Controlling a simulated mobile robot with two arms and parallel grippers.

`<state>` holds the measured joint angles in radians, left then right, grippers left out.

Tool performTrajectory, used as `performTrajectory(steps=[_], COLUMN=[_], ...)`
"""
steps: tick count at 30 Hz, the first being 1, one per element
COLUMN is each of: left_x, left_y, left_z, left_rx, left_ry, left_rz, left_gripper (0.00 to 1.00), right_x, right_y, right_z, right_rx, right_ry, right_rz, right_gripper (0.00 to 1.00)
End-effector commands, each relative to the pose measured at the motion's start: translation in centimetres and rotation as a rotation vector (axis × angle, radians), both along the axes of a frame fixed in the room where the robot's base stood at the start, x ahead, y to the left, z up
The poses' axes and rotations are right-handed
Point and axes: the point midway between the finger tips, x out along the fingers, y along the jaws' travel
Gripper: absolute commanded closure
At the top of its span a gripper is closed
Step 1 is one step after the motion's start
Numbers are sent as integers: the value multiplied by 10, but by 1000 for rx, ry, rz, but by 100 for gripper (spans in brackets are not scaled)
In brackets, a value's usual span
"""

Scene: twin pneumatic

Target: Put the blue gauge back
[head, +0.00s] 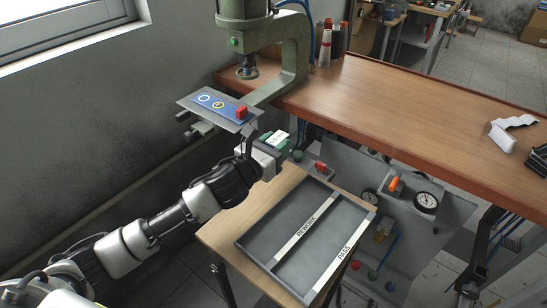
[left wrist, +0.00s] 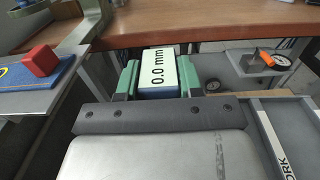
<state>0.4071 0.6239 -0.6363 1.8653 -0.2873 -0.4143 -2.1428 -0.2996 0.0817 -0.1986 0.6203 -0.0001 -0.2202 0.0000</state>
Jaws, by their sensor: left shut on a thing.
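The blue gauge (left wrist: 160,90) is a small block with a blue lower edge and a white top reading "0.0 mm". In the left wrist view it sits between the green fingers of my left gripper (left wrist: 158,76), which is shut on it. In the head view my left gripper (head: 277,144) holds it in the air, just right of the press plate and above the back left of the wooden stand; the gauge's white top (head: 280,138) shows. Its underside is hidden. My right gripper is not in view.
A grey plate (head: 190,103) under the green press (head: 290,80) carries a blue mat and a red cube (head: 241,112). A REWORK/PASS tray (head: 270,240) lies on the wooden stand. A small grey shelf with a red block (head: 320,166) is close right. The bench middle is clear.

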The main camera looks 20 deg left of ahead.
Motion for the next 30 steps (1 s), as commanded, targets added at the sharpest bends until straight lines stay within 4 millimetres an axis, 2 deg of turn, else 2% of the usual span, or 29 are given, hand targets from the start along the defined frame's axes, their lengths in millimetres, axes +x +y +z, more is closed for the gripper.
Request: performTrajectory(steps=[5, 12, 25, 26, 30], left_x=[6, 6, 6, 6, 6], left_y=[8, 8, 8, 8, 8], left_z=[-10, -42, -49, -50, -49], left_rx=[-3, -5, -1, -1, -1], left_ry=[0, 1, -2, -1, 0], left_rz=[0, 0, -1, -1, -1], left_gripper=[100, 100, 100, 61, 40], right_x=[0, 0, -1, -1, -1], right_y=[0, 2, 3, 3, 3], right_z=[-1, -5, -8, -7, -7], right_rx=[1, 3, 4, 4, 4], right_ry=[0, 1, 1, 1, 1], right_rz=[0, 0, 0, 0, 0], right_gripper=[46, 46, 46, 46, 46])
